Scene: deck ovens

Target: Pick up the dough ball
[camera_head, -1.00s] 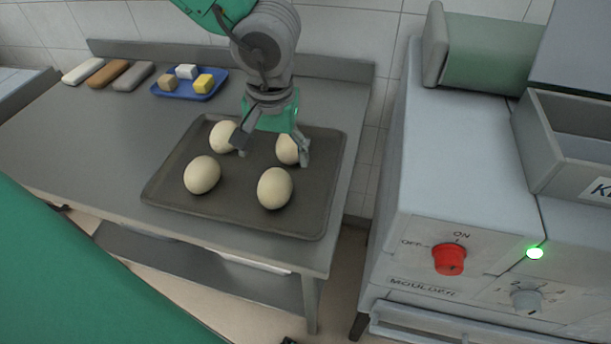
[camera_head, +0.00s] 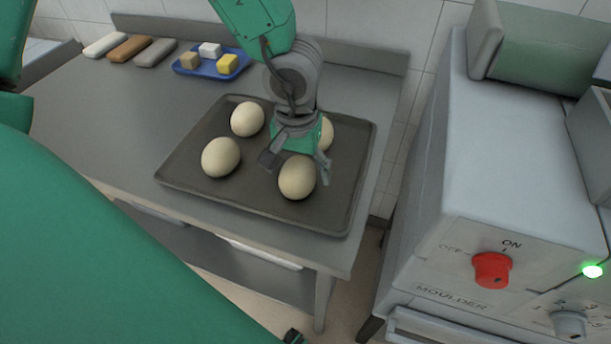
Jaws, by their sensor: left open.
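Several pale dough balls sit on a dark tray (camera_head: 345,195) on the steel table. One is at the front right (camera_head: 297,180), one at the front left (camera_head: 221,157), and one at the back left (camera_head: 247,119). The back right ball (camera_head: 327,133) is partly hidden behind my gripper. My left gripper (camera_head: 297,166) is open and points down, its fingers above and to either side of the front right ball. I cannot tell whether they touch it. My right gripper is not in view.
A blue tray (camera_head: 216,66) with small blocks and several oblong pieces (camera_head: 130,47) lie at the table's back left. A moulder machine (camera_head: 462,180) with a red knob (camera_head: 491,270) stands on the right. The table's left part is clear.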

